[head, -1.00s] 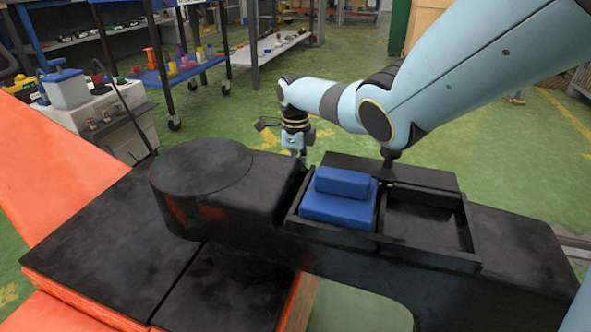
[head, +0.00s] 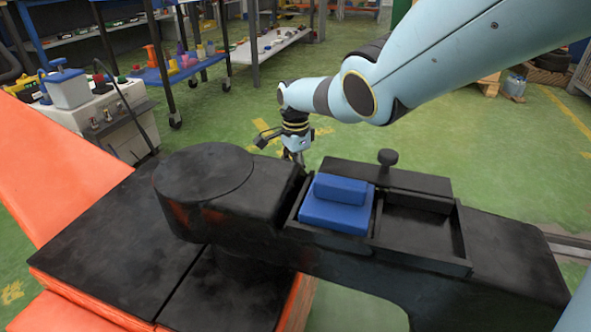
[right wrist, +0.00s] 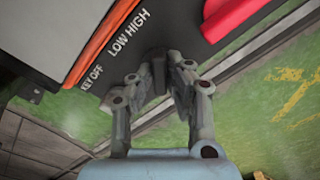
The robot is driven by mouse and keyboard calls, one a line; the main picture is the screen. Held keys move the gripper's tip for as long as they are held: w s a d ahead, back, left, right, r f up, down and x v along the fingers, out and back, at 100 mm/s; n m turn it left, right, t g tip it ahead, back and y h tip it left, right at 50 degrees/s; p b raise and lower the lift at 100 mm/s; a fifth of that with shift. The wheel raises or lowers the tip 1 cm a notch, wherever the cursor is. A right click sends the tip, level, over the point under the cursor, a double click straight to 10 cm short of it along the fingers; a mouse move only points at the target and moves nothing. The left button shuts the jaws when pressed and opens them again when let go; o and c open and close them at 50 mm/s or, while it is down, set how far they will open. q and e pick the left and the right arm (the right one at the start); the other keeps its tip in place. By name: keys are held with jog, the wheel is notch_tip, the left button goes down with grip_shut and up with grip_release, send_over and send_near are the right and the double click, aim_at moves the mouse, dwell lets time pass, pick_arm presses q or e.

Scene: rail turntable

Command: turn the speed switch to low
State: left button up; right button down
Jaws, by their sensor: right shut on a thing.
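The speed switch (right wrist: 158,68) is a small dark knob on a dark panel in the right wrist view. White LOW and HIGH lettering (right wrist: 128,32) is printed on the panel to its upper left, with KEY OFF lower left. My right gripper (right wrist: 156,80) has its two grey fingers closed around the knob. Which mark the knob points at cannot be told. In the head view my right gripper (head: 293,153) is at the far side of the black console (head: 420,285), which partly hides its tips. My left gripper is not in view.
A blue block (head: 336,205) sits in the console's left tray; the right tray is empty. A black knob (head: 387,158) stands up behind the trays. A red part (right wrist: 228,14) lies near the switch.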

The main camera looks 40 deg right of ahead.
jog(key=n, duration=0.4)
jog(key=shift+n, duration=2.2)
jog(key=c, duration=1.3)
grip_release()
jog(key=shift+c, duration=0.2)
jog(key=shift+d+r, duration=0.1)
jog(key=shift+r, duration=0.5)
notch_tip(320, 180, up, 11)
jog(key=shift+f, duration=0.1)
